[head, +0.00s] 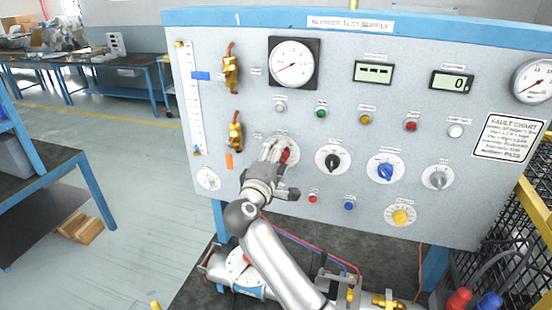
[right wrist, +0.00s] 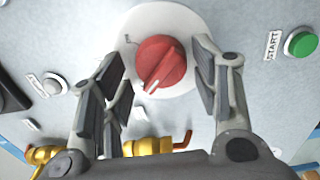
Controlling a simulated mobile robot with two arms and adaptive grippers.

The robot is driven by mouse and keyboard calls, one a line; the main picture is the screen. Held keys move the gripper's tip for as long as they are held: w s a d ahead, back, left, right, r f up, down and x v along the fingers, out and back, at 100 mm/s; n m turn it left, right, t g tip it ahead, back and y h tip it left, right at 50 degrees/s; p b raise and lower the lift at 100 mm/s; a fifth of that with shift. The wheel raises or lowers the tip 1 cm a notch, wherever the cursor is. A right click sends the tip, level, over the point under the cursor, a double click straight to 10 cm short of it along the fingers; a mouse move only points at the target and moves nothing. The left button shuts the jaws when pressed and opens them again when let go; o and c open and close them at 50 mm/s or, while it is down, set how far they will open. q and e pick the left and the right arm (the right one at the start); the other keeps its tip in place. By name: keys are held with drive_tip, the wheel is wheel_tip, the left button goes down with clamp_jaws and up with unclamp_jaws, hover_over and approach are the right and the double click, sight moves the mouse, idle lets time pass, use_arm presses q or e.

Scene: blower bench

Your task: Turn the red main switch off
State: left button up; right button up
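The red main switch (head: 286,156) is a round red knob on a pale dial plate, at the lower left middle of the grey panel. In the right wrist view the red knob (right wrist: 161,62) shows whole, its white pointer line slanting to the lower left. My right gripper (head: 273,150) is at the panel in front of the knob and partly hides it. In the right wrist view my right gripper (right wrist: 157,58) is open, one finger on each side of the knob. A gap shows at the left finger; the right finger is close, contact unclear. My left gripper is not in view.
Nearby are a black knob (head: 333,160), a blue knob (head: 385,171), a red button (head: 312,198) and a blue button (head: 349,206). Brass fittings (head: 236,137) stick out left of the switch. Pipework (head: 245,275) lies below the panel.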

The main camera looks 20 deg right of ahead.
drive_tip(key=shift+f, duration=0.1)
drive_tip(key=v, duration=0.7)
drive_tip(key=shift+s+a, duration=0.15)
drive_tip(key=shift+s, duration=0.05)
drive_tip(key=shift+f, duration=0.1)
